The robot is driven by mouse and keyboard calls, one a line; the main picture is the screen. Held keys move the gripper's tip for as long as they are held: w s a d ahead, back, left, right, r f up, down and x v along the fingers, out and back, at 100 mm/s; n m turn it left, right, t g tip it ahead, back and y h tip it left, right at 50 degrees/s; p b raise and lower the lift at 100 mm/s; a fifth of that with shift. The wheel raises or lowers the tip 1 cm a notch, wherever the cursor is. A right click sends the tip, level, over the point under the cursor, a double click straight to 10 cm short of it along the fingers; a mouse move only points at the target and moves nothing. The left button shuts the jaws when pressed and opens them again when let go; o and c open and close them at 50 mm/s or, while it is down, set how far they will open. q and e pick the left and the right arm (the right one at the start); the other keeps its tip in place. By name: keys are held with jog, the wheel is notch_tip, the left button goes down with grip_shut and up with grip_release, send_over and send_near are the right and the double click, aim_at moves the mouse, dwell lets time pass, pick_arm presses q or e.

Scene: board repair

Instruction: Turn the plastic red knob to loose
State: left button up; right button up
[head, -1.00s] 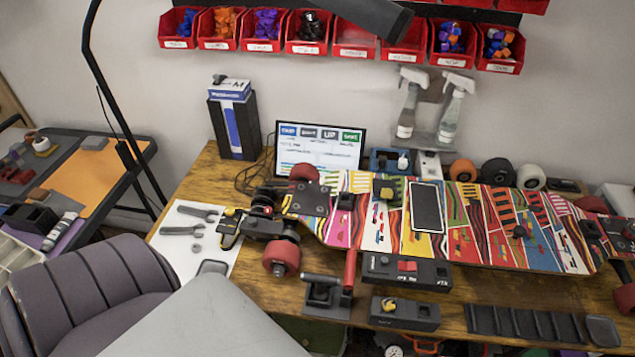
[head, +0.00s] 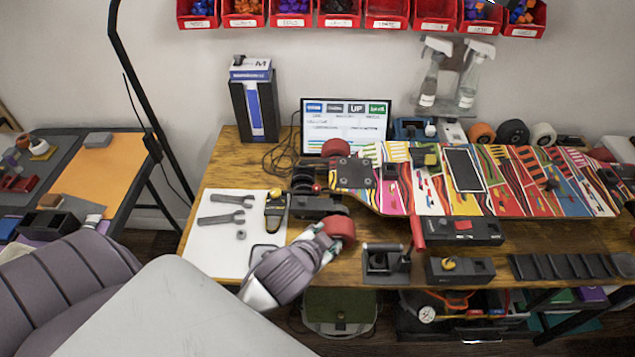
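A small round red knob (head: 317,188) shows at the left end of the patterned skateboard (head: 400,195), by the dark truck. A red upright handle (head: 418,232) stands beside a black clamp-like device (head: 386,262), and a black box (head: 463,229) has a red switch on top. I cannot tell for sure which red part is the task's knob. My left gripper (head: 322,238) comes in from the lower left, over the table's front edge, at the red wheel (head: 342,227), partly covering it. Its fingers are too unclear to tell whether they are open or touching. My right gripper is out of view.
Wrenches (head: 222,218) and a yellow-topped tool (head: 275,210) lie on or by a white sheet (head: 208,250) left of the skateboard. A black box with a yellow knob (head: 460,268) and a slotted tray (head: 560,267) line the front edge. A monitor (head: 345,125) stands behind.

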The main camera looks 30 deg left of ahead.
pick_arm(q)
jog(key=w+d+r+m+t+h, duration=0.1)
jog(key=w+d+r+m+t, duration=0.25)
jog(key=r, duration=0.65)
jog(key=w+r+m+t+h, duration=0.1)
jog(key=w+r+m+t, duration=0.2)
jog(key=w+r+t, duration=0.45)
jog(key=d+r+m+g+h, duration=0.6)
jog(key=d+r+m+h, duration=0.5)
jog(key=m+h, duration=0.7)
jog(key=m+g+y, duration=1.5)
jog(key=m+y, duration=0.1)
jog(key=y, duration=0.3)
send_over(317, 187)
notch_tip(317, 187, down, 13)
notch_tip(317, 187, down, 14)
jog(key=p, duration=0.2)
jog(key=shift+a+r+p, duration=0.1)
jog(key=shift+p, duration=0.25)
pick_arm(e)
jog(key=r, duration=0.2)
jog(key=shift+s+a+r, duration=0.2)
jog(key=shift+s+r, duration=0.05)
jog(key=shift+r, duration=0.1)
